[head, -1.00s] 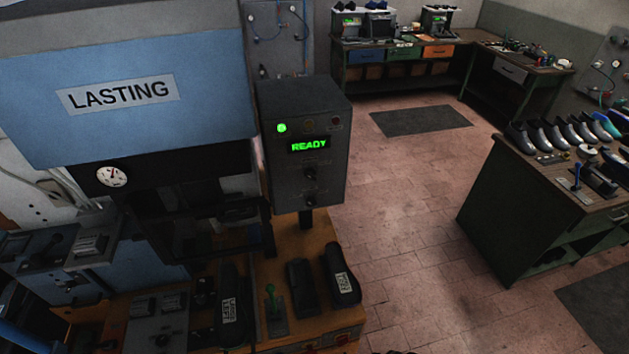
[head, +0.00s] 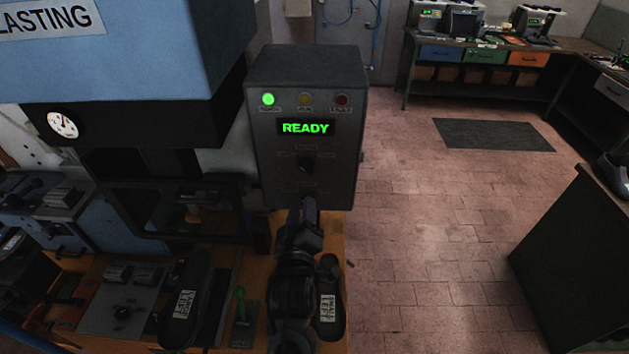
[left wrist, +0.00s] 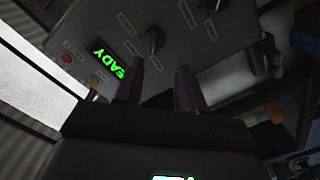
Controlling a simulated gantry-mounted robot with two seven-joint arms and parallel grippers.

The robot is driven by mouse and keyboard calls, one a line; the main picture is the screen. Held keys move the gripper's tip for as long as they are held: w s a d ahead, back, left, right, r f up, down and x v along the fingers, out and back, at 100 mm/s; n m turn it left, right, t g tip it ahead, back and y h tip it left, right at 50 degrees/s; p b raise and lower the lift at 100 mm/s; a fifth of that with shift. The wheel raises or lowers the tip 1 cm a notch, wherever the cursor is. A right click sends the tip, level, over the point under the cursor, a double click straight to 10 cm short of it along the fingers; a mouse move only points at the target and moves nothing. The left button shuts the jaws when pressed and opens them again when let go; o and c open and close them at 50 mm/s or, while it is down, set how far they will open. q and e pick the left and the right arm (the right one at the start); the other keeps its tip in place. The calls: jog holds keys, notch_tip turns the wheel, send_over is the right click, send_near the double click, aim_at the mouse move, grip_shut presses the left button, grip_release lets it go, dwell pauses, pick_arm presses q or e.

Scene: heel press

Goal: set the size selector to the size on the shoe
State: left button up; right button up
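The dark grey control box (head: 305,105) shows a green READY display (head: 305,128). Below the display is a black knob (head: 306,165), also in the left wrist view (left wrist: 152,40). A second knob (left wrist: 215,6) shows at the top of the left wrist view. I cannot read the knob labels or tell which is the size selector. My left gripper (head: 309,206) is at the lower front of the box; in the left wrist view (left wrist: 160,82) its fingers are apart, with nothing between them. Black shoe-shaped pieces with white labels lie at left (head: 187,305) and right (head: 328,305). My right gripper is out of view.
A green-handled lever (head: 240,305) stands between the shoe-shaped pieces. The blue lasting machine (head: 130,60) rises at left with a round gauge (head: 63,125). A bench (head: 575,260) is at right. The tiled floor between is open, with a dark mat (head: 495,134).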

aim_at(305, 170)
pick_arm(q)
jog(key=w, duration=0.3)
jog(key=w+r+p, duration=0.1)
jog(key=w, duration=0.5)
jog(key=shift+w+d+r+p, duration=0.15)
jog(key=shift+w+d+p, duration=0.15)
jog(key=shift+d+p, duration=0.1)
jog(key=shift+w, duration=0.75)
grip_shut()
